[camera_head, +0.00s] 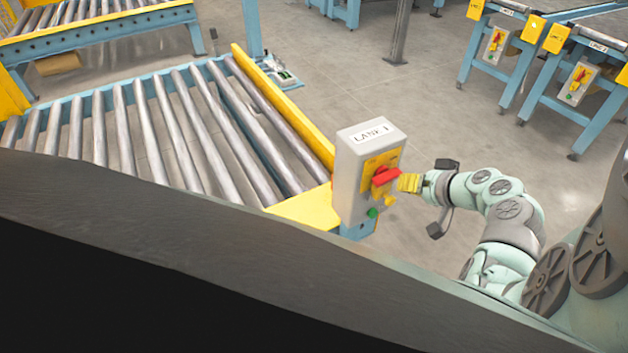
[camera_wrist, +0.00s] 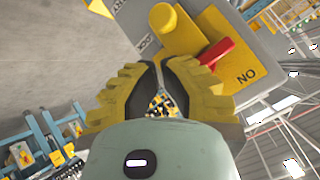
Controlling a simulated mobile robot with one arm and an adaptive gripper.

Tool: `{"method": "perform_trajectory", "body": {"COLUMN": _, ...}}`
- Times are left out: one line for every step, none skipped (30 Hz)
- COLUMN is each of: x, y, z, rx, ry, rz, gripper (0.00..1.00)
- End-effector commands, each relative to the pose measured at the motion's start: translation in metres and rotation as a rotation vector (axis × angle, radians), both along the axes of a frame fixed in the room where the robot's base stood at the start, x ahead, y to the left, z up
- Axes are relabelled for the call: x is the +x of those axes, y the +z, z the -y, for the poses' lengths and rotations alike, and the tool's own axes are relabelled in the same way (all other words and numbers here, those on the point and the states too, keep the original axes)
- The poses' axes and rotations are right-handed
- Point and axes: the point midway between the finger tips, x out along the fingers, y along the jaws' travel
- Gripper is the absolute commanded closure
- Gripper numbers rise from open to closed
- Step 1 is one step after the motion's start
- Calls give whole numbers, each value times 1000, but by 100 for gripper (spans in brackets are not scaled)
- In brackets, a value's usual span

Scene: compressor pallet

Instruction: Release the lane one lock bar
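The grey lane one control box (camera_head: 348,183) stands at the end of the near roller lane. Its label reads "LANE 1". A red handle (camera_head: 385,176) sits across a yellow plate on its face, above a green button (camera_head: 373,213). I cannot tell which part is the lock bar. My gripper (camera_head: 404,183) is just right of the handle. In the wrist view its fingers (camera_wrist: 161,68) nearly meet at the tips, with nothing seen between them.
The near roller lane (camera_head: 140,103) is empty, with a yellow side rail (camera_head: 280,108). Other lanes with similar boxes (camera_head: 578,83) stand at the upper right. The grey floor (camera_head: 450,110) behind my arm is clear.

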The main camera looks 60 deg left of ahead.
Motion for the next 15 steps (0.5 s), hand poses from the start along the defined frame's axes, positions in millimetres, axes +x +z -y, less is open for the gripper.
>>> {"method": "perform_trajectory", "body": {"x": -5, "y": -5, "z": -3, "rx": 0, "ry": 6, "rz": -2, "gripper": 100}}
{"method": "perform_trajectory", "body": {"x": -6, "y": -7, "z": -4, "rx": 1, "ry": 6, "rz": -2, "gripper": 100}}
{"method": "perform_trajectory", "body": {"x": -7, "y": -10, "z": -4, "rx": 1, "ry": 6, "rz": -1, "gripper": 100}}
{"method": "perform_trajectory", "body": {"x": -8, "y": -11, "z": -4, "rx": 1, "ry": 7, "rz": 0, "gripper": 100}}
{"method": "perform_trajectory", "body": {"x": -9, "y": -13, "z": -5, "rx": 1, "ry": 7, "rz": 1, "gripper": 100}}
{"method": "perform_trajectory", "body": {"x": -9, "y": -15, "z": -5, "rx": 1, "ry": 7, "rz": 1, "gripper": 100}}
{"method": "perform_trajectory", "body": {"x": -10, "y": -16, "z": -5, "rx": 0, "ry": 6, "rz": 2, "gripper": 100}}
{"method": "perform_trajectory", "body": {"x": -10, "y": -17, "z": -5, "rx": 1, "ry": 5, "rz": 2, "gripper": 100}}
{"method": "perform_trajectory", "body": {"x": -10, "y": -17, "z": -5, "rx": 0, "ry": 5, "rz": 3, "gripper": 100}}
{"method": "perform_trajectory", "body": {"x": -10, "y": -18, "z": -6, "rx": 1, "ry": 4, "rz": 3, "gripper": 100}}
{"method": "perform_trajectory", "body": {"x": -10, "y": -18, "z": -6, "rx": 1, "ry": 4, "rz": 3, "gripper": 100}}
{"method": "perform_trajectory", "body": {"x": -10, "y": -18, "z": -6, "rx": 1, "ry": 4, "rz": 3, "gripper": 100}}
{"method": "perform_trajectory", "body": {"x": -10, "y": -18, "z": -5, "rx": 1, "ry": 4, "rz": 3, "gripper": 100}}
{"method": "perform_trajectory", "body": {"x": -10, "y": -18, "z": -5, "rx": 1, "ry": 4, "rz": 3, "gripper": 100}}
{"method": "perform_trajectory", "body": {"x": -10, "y": -18, "z": -5, "rx": 1, "ry": 4, "rz": 3, "gripper": 100}}
